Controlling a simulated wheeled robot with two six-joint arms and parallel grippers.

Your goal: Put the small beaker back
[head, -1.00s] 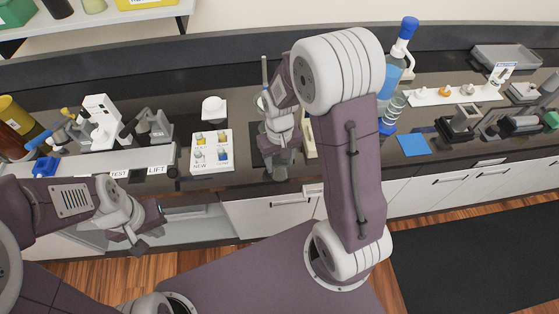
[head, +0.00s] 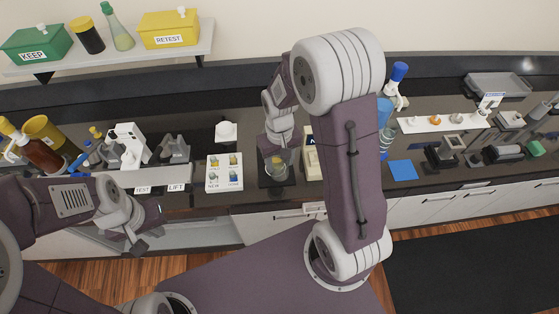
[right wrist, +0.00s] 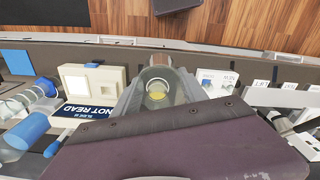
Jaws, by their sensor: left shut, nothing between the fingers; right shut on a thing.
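The small beaker (head: 281,167) is clear glass with a little yellowish liquid at its bottom. In the head view it is over a dark square pad (head: 268,183) at the front of the counter; I cannot tell if it touches the pad. My right gripper (head: 276,150) is shut on the beaker from behind. In the right wrist view the beaker (right wrist: 157,85) sits between the fingers, its mouth and yellow contents showing. My left gripper (head: 138,238) is shut and empty, low in front of the counter at the left.
A cream instrument (head: 311,166) stands just right of the beaker. A white card with small coloured samples (head: 224,173) lies just left. A white block (head: 226,131) is behind the card. A blue-capped bottle (head: 396,85) and blue mat (head: 403,170) are to the right.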

